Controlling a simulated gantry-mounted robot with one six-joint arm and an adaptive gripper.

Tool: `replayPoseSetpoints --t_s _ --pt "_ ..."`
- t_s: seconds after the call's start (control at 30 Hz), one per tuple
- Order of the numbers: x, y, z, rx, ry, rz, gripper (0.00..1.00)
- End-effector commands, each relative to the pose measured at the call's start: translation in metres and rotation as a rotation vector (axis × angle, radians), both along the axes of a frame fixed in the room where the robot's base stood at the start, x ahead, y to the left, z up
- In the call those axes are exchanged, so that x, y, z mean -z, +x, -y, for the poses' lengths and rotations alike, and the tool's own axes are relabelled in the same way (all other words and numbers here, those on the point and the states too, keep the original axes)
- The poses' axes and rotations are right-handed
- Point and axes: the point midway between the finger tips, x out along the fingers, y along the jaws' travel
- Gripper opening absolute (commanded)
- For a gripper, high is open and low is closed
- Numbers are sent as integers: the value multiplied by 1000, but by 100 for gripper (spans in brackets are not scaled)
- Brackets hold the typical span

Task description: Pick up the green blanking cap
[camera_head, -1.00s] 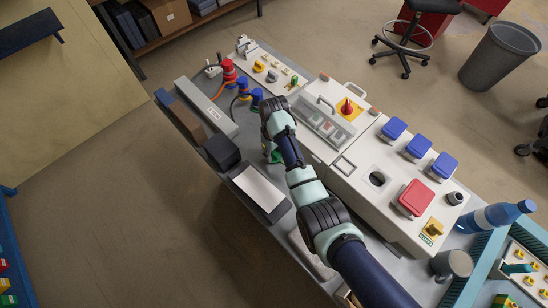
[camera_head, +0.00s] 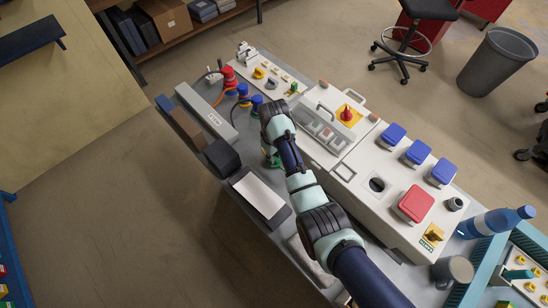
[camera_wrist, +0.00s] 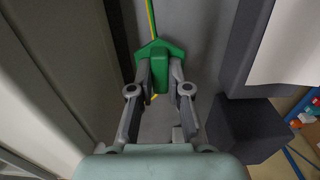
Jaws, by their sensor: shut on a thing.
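The green blanking cap (camera_wrist: 160,66) is in the wrist view, between the two fingers of my gripper (camera_wrist: 160,76). The fingers are shut on its narrow block part, and its wider pointed part shows beyond the fingertips. In the head view my arm hides most of the cap, and only a bit of green (camera_head: 271,161) shows beside my wrist. I cannot tell whether the cap touches the grey table below.
A green-and-yellow cable (camera_wrist: 151,18) runs behind the cap. A pale box wall (camera_wrist: 55,80) stands close on the left in the wrist view. A dark block (camera_head: 221,157) and a dark tray with a white sheet (camera_head: 260,194) lie nearby. A white socket box (camera_head: 395,190) stands right.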

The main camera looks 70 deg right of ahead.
Motion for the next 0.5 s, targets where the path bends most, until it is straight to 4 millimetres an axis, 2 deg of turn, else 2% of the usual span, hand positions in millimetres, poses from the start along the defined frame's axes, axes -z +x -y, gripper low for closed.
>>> replayPoseSetpoints --t_s 0.17,0.33,0.4,0.5 --pt "-45 1 1 0 -5 4 0" --pt "-108 1 1 0 -6 5 0" --pt "-142 0 1 0 -2 1 0" --pt "-165 0 0 0 0 0 0"
